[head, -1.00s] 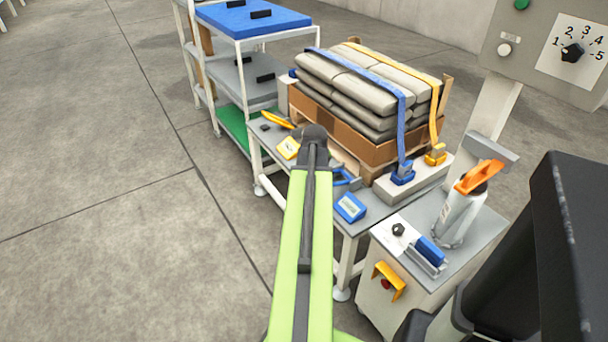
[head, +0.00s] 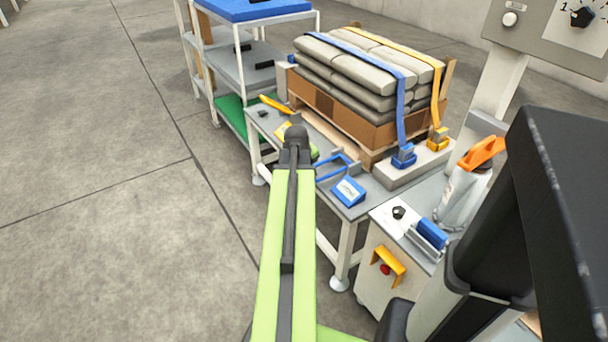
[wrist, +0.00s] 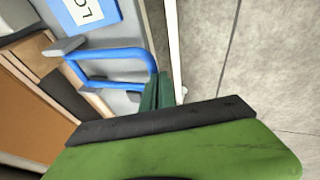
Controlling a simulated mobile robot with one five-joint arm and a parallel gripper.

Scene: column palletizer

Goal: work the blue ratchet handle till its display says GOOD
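The blue ratchet handle (head: 337,174) is a U-shaped bar on the table, just right of my arm's end. In the wrist view the handle (wrist: 110,53) reaches toward my dark green fingers (wrist: 158,90). The fingers are at its outer end, close together. I cannot tell whether they touch the bar or grip it. In the head view my gripper is hidden behind my arm. The blue display box (head: 348,191) stands in front of the handle. In the wrist view its white screen (wrist: 84,8) shows letters starting "LO"; the rest is cut off.
Grey sacks (head: 350,75) lie on a pallet behind, under a blue strap (head: 400,110) and a yellow strap (head: 433,100). A cabinet with a spray bottle (head: 462,195) stands right. A shelf rack (head: 240,75) stands back left. The floor at left is open.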

